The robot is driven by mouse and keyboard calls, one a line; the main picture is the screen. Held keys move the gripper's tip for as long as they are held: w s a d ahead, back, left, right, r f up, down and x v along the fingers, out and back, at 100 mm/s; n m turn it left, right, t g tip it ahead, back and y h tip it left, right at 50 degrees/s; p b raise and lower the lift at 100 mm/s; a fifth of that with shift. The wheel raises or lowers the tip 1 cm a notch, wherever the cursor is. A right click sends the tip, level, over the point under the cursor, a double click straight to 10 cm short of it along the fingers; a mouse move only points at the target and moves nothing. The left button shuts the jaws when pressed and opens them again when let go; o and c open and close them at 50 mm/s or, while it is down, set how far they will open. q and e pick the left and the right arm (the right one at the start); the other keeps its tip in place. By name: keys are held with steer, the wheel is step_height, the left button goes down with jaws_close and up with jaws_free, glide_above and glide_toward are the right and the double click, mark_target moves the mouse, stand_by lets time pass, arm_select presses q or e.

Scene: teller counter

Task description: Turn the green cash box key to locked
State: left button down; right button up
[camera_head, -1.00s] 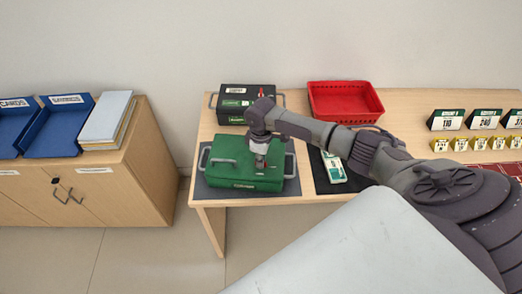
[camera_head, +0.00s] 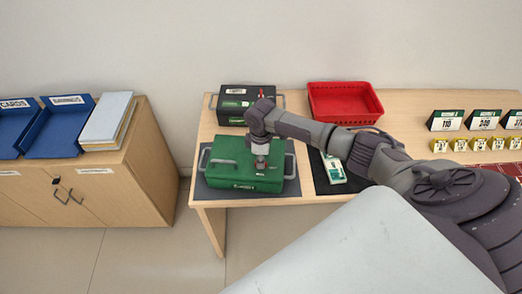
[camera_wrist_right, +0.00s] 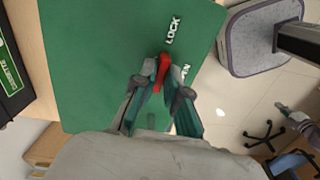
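The green cash box (camera_head: 225,160) sits on a dark mat near the left end of the counter, with grey handles at its sides. My right gripper (camera_head: 261,162) points down over its lid. In the right wrist view, the red key (camera_wrist_right: 162,70) stands on the green lid (camera_wrist_right: 95,60) between the two fingertips of my right gripper (camera_wrist_right: 161,82). The fingers lean in close on both sides of it; whether they press on it is unclear. A white "LOCK" label is beside the key, and a second label ending in "N" is partly hidden by a finger. My left gripper is out of view.
A black cash box (camera_head: 233,104) stands just behind the green one. A red tray (camera_head: 345,103) is at the back, right of it. A dark mat with a banknote bundle (camera_head: 333,168) lies under my arm. Price signs (camera_head: 446,120) stand far right. A wooden cabinet (camera_head: 130,170) is left, across a gap.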

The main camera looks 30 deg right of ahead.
steer(key=o, duration=0.4)
steer(key=shift+c, duration=0.2)
step_height(320, 180, up, 12)
stand_by(0.6)
